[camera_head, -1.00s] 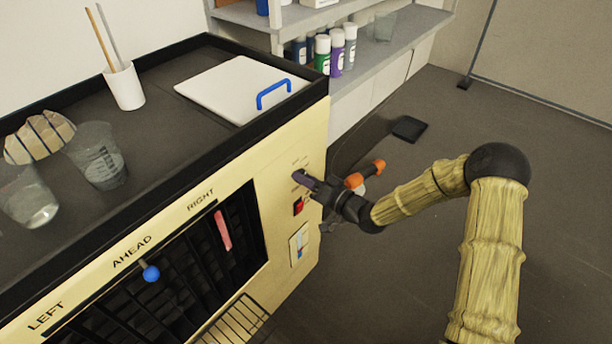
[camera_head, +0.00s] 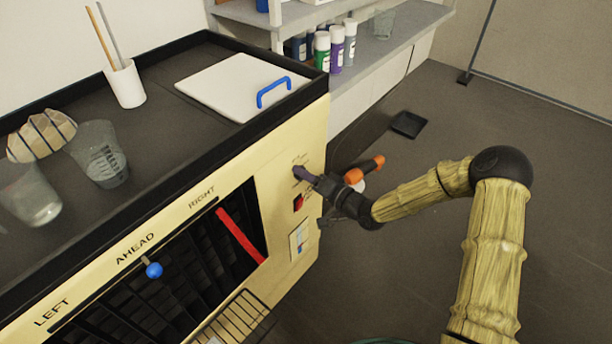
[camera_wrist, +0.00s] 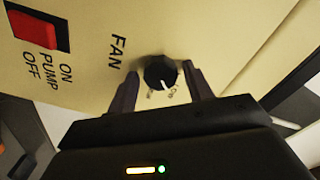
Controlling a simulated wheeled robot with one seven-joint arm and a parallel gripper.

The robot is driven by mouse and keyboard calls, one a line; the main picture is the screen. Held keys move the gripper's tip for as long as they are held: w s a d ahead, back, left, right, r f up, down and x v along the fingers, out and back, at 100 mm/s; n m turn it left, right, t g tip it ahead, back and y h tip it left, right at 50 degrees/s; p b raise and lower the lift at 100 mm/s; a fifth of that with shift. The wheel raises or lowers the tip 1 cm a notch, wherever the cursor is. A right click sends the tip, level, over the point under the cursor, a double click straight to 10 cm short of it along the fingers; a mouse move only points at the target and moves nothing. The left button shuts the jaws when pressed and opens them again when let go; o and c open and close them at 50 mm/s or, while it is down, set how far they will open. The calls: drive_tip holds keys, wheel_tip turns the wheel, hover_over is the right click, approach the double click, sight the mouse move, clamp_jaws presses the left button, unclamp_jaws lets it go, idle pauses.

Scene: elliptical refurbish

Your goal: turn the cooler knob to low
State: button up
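The cooler (camera_head: 284,185) is a cream cabinet with a dark top. Its knob (camera_wrist: 160,71) is black and round, with a white pointer line towards the bottom of the wrist view; the word FAN is printed beside it. My gripper (camera_wrist: 161,76) is open, one dark finger on each side of the knob, with a small gap visible on both sides. In the head view, my gripper (camera_head: 302,174) is at the front panel and hides the knob.
A red PUMP switch (camera_wrist: 37,37) is beside the knob. The grille holds a red strip (camera_head: 240,237) and a blue-tipped lever (camera_head: 153,270). Cups and a white board (camera_head: 235,85) stand on top. An orange-handled thing (camera_head: 364,170) is just beyond my gripper.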

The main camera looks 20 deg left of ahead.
drive_tip(key=shift+o, duration=0.5)
drive_tip(key=v, duration=1.7)
drive_tip(key=shift+d, duration=0.2)
